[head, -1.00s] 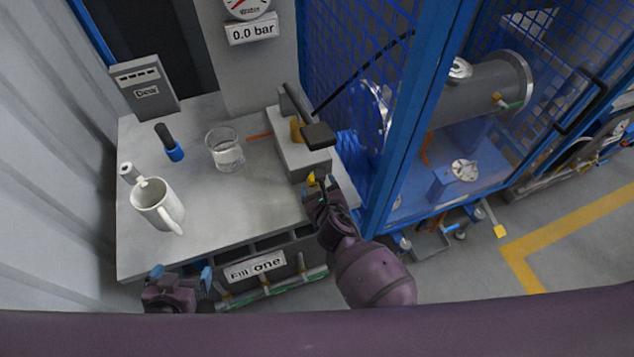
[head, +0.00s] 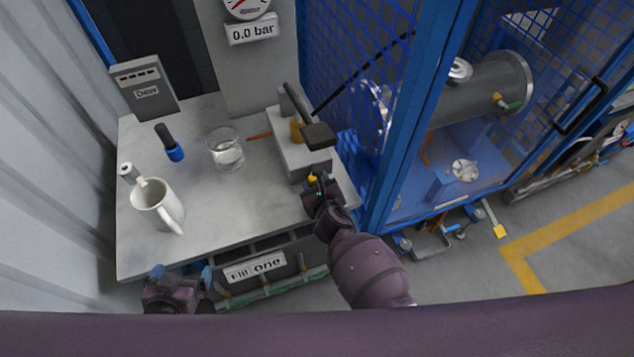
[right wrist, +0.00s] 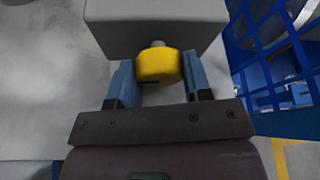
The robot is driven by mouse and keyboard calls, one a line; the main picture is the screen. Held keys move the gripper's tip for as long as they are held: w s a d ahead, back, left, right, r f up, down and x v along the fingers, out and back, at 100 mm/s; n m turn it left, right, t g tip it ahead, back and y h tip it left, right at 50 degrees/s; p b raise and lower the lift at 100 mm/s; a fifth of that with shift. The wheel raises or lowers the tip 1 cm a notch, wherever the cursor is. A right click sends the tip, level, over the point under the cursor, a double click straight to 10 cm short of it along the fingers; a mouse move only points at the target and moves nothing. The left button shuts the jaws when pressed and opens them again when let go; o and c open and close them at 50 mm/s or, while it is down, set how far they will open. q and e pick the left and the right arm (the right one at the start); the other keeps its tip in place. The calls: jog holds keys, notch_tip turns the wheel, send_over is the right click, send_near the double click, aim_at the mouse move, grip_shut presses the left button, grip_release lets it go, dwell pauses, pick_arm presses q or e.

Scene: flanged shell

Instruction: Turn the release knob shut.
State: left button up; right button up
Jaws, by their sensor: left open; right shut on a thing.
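The release knob (right wrist: 159,66) is yellow and sits on a short stem on the front of a grey pump block (right wrist: 150,22). In the right wrist view it lies between the two blue fingers of my right gripper (right wrist: 159,82), which is shut on it. In the head view my right gripper (head: 315,188) is at the front of the grey pump block (head: 304,157), and only a bit of the yellow knob (head: 312,179) shows. My left gripper (head: 180,276) is open and empty, low at the left, by the bench's front edge.
On the bench (head: 215,215) stand a white mug (head: 158,203), a glass of water (head: 226,152) and a blue-and-black marker-like item (head: 170,145). A pump lever (head: 308,119) rises above the block. A gauge (head: 246,8) over a "0.0 bar" sign is behind. A blue mesh cage (head: 400,130) stands close at right.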

jog(key=shift+d+m+y, duration=0.15)
jog(key=shift+m+y, duration=0.55)
jog(key=shift+m, duration=0.3)
jog(key=shift+m+g+y, duration=0.5)
jog(key=shift+m+y, duration=0.4)
jog(key=shift+m, duration=0.4)
jog(key=o, duration=0.9)
jog(key=shift+o, duration=0.2)
jog(key=v, duration=1)
jog(key=shift+s+d, duration=0.2)
jog(key=shift+s, duration=0.15)
